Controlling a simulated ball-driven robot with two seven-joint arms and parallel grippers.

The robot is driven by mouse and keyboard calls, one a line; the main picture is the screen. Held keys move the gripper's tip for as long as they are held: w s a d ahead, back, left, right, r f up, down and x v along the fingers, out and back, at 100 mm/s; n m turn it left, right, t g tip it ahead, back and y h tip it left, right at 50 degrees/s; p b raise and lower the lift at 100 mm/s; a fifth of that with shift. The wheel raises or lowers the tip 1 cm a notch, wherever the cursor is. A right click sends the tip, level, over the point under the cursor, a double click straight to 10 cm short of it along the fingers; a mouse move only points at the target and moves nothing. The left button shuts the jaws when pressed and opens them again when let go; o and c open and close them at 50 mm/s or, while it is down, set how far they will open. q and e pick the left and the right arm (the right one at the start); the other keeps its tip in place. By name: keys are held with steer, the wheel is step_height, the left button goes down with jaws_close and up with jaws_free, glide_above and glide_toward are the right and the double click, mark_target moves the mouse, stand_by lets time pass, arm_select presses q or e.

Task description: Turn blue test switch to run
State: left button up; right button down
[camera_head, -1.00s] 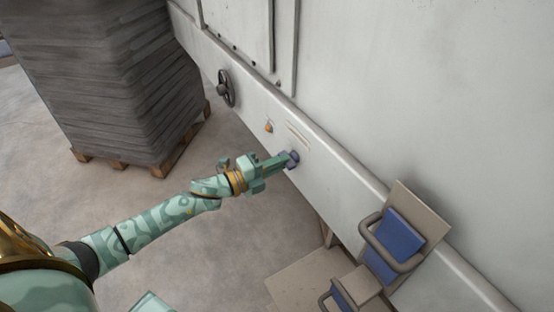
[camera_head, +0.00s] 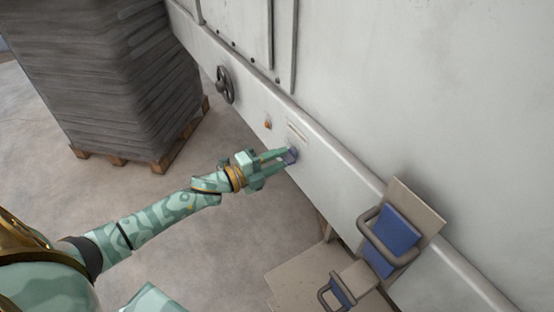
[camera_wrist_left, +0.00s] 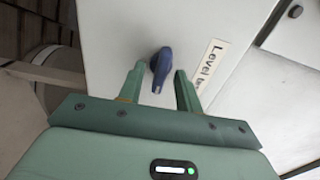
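The blue test switch (camera_wrist_left: 161,65) is a small dark blue knob on the pale machine panel, with a light mark on its lower end. It also shows in the head view (camera_head: 292,155), partly behind my fingers. My left gripper (camera_head: 284,155) reaches to it from the left. In the left wrist view, the two green fingers of my left gripper (camera_wrist_left: 159,70) stand apart on either side of the knob, with narrow gaps, and do not appear to press it. My right gripper is not in view.
A label (camera_wrist_left: 213,66) reading "Level" and more sits right of the switch. An orange button (camera_head: 268,125) and a dark handwheel (camera_head: 225,86) are farther along the panel. A wrapped pallet stack (camera_head: 115,80) stands at left. A blue-padded fixture (camera_head: 393,240) juts out lower right.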

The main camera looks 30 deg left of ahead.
arm_select(q)
steer(key=p+v, duration=0.1)
steer(key=v, duration=1.5)
steer(key=shift+a, duration=0.15)
steer(key=shift+s, duration=0.1)
